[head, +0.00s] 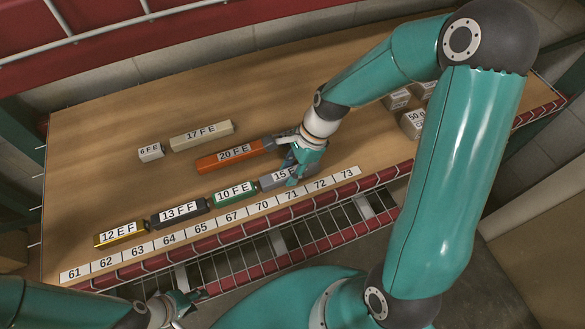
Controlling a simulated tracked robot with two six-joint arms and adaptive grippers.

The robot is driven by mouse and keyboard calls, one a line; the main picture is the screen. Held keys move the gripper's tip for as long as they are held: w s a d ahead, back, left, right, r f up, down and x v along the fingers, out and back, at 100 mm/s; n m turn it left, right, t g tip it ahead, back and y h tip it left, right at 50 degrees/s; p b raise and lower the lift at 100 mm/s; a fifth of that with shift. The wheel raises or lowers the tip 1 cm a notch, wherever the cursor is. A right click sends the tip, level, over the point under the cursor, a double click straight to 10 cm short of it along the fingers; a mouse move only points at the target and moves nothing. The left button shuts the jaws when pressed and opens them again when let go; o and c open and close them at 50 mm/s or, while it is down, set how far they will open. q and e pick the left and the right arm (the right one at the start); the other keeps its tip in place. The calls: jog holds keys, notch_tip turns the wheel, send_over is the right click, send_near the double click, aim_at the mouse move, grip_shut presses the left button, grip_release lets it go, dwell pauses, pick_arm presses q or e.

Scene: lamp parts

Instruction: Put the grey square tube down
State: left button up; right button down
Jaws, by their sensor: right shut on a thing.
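The grey square tube (269,182), with a label starting "15", is at the front of the wooden table, just behind the numbered strip near 70 and 71. My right gripper (291,170) is shut on its right part and hides the rest of the label. The tube looks level and in line with the row to its left; whether it touches the table I cannot tell. My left gripper (186,299) is low in front of the table's front edge, away from the parts; its fingers are too small to tell open from shut.
A green part 10 FE (234,193) is close left of the tube, then dark 13 FF (180,213) and yellow 12 EE (119,235). Orange 20 FE (230,157), beige 17 FE (201,136) and small 6 FE (151,152) lie behind. Grey blocks (411,124) stand right. The left back is clear.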

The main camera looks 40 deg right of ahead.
jog(key=shift+f, duration=0.1)
jog(key=c, duration=0.8)
grip_release()
jog(key=shift+c, duration=0.2)
jog(key=p+v, duration=0.1)
jog(key=v, duration=1.1)
jog(key=shift+p, duration=0.35)
jog(key=shift+d, duration=0.1)
